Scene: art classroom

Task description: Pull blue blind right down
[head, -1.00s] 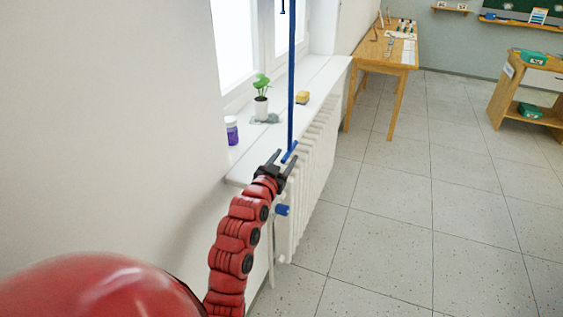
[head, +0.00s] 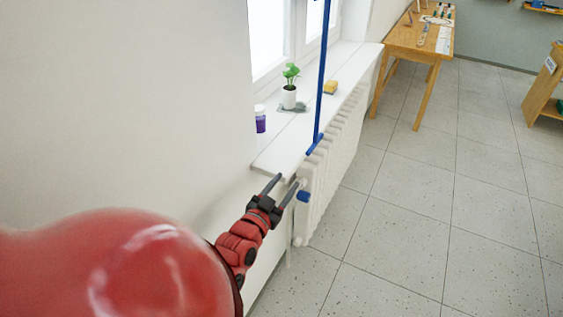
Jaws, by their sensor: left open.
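The blue blind's pull (head: 321,80) shows as a long thin blue strip hanging in front of the window, with a short blue crossbar handle (head: 315,145) at its lower end, beside the sill's front edge. The blind's upper part is out of the picture. My left gripper (head: 284,182) is open and empty, its two dark fingers pointing up and away, below and to the left of the blue handle. A gap shows between the fingertips and the handle. My right gripper is not in view.
The white sill (head: 285,143) holds a potted plant (head: 289,92), a purple jar (head: 260,120) and a yellow sponge (head: 330,87). Below is a white radiator (head: 335,150) with a blue valve knob (head: 303,196).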

